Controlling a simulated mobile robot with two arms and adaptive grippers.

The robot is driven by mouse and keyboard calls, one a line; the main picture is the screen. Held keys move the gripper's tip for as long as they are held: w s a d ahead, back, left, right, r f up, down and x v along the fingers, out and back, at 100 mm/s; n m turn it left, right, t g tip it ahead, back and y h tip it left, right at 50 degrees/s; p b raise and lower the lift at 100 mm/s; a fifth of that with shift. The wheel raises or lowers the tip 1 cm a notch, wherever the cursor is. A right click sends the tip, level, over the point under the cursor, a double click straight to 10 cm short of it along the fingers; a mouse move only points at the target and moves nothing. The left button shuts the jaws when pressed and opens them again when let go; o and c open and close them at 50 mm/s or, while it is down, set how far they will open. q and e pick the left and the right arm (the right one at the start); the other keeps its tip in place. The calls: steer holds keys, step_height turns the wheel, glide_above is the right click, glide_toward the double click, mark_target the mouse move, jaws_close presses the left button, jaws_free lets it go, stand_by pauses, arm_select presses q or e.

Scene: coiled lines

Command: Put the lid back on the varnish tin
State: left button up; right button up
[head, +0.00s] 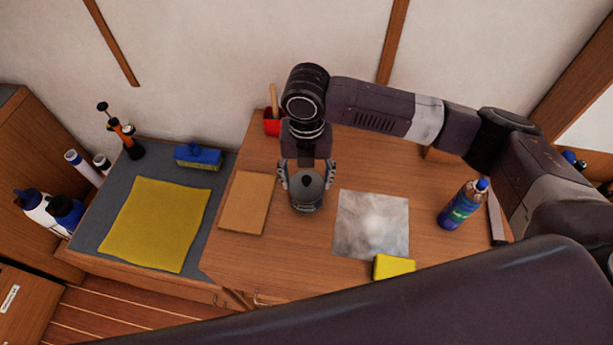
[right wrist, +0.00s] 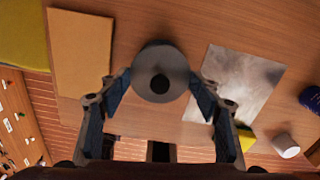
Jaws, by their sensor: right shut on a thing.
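A grey round lid (head: 298,186) with a dark knob is between the fingers of my right gripper (head: 306,178), which is shut on it. Below it shows the dark grey side of the varnish tin (head: 306,206), upright on the wooden table. In the right wrist view the lid (right wrist: 160,63) lies between the two fingertips (right wrist: 160,80) and covers most of the tin. I cannot tell whether the lid is fully seated or slightly above the rim. My left gripper is not in view.
A tan sheet (head: 247,203) lies left of the tin, a grey mottled sheet (head: 371,215) right of it. A yellow sponge (head: 393,266), a blue-labelled bottle (head: 462,204) and a red container (head: 271,124) stand around. The right wrist view shows a white round object (right wrist: 285,145).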

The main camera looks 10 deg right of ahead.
steer(key=shift+p, duration=0.85)
stand_by(0.8)
steer(key=shift+f+p, duration=0.15)
steer(key=shift+p, duration=0.55)
stand_by(1.2)
stand_by(0.4)
steer(key=o, duration=1)
steer(key=o, duration=0.5)
steer(key=shift+c, duration=0.2)
